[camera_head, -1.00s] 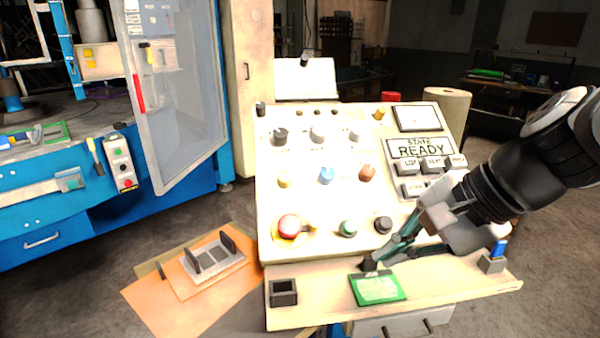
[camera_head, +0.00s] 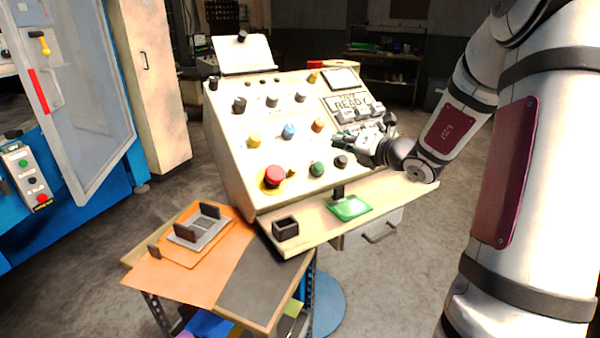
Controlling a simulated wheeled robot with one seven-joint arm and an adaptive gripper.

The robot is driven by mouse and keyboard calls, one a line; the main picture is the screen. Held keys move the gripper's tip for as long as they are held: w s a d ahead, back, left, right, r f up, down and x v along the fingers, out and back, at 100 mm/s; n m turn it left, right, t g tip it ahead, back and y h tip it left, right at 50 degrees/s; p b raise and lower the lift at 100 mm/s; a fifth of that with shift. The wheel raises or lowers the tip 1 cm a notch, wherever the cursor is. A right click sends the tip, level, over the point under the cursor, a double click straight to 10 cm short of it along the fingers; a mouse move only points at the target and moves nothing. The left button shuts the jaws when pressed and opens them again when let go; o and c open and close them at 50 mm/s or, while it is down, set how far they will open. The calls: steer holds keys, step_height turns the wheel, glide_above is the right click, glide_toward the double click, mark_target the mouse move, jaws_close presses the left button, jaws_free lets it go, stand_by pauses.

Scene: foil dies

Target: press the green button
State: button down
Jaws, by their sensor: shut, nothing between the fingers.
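The green button (camera_head: 317,169) is a round dark-green knob low on the sloped cream control panel (camera_head: 225,143). It sits between the red mushroom button (camera_head: 274,176) and a black knob (camera_head: 341,161). My gripper (camera_head: 338,143) is shut and empty. In the picture it is up and to the right of the green button, in front of the panel's right half. It appears apart from the green button; whether it touches the panel I cannot tell.
A ledge below the panel holds a green card (camera_head: 350,208) and a black square cup (camera_head: 286,229). Yellow (camera_head: 254,139), blue (camera_head: 289,131) and orange (camera_head: 318,125) buttons sit above. A side table (camera_head: 190,272) stands at the lower left. A machine door stands open at the left.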

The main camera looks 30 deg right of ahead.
mark_target(319, 167)
steer(key=shift+d+f+m, duration=0.1)
steer(key=shift+d+m, duration=0.1)
steer(key=shift+m, duration=0.1)
steer(key=shift+f, duration=0.1)
steer(key=w+f+b, duration=0.1)
steer(key=f+b, duration=0.1)
steer(key=w+f+b, duration=0.4)
steer(key=f, duration=0.1)
steer(key=shift+a+b, duration=0.15)
steer(key=shift+b, duration=0.25)
steer(key=shift+f, duration=0.1)
stand_by(1.2)
steer(key=shift+w+f, duration=0.25)
steer(key=shift+w+f+b, duration=0.25)
steer(key=shift+f+b, duration=0.2)
steer(key=shift+b, duration=0.1)
stand_by(0.9)
steer(key=shift+r, duration=0.1)
steer(key=shift+s+r+p, duration=0.55)
steer(key=shift+r+p, duration=0.15)
steer(key=shift+p, duration=0.1)
steer(key=shift+r, duration=0.1)
